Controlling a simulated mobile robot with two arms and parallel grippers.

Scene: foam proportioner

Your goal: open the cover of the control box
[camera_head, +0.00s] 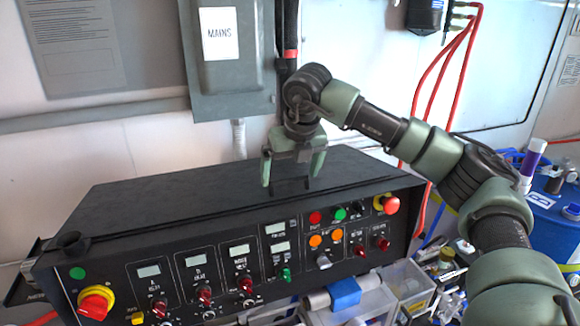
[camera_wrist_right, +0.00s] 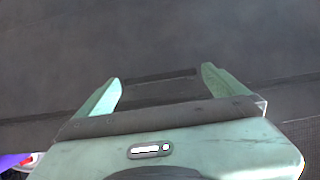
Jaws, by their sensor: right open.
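The control box (camera_head: 330,232) is a long black console with a sloped front panel of knobs, small displays and buttons. Its dark top cover (camera_head: 170,197) lies flat and looks shut. My right gripper (camera_head: 291,179) points down over the middle of the cover, near its front edge, with its two green fingers apart. A dark bar, perhaps a handle, shows between the fingers in the right wrist view (camera_wrist_right: 160,76); I cannot tell whether they touch it. The dark cover surface (camera_wrist_right: 150,35) fills the upper part of that view. My left gripper is not in view.
A grey MAINS box (camera_head: 228,60) is on the wall behind the console. Red hoses (camera_head: 440,85) hang at the right. Clear bins (camera_head: 408,283) and a blue container (camera_head: 552,220) stand at the lower right. The cover's left part is clear.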

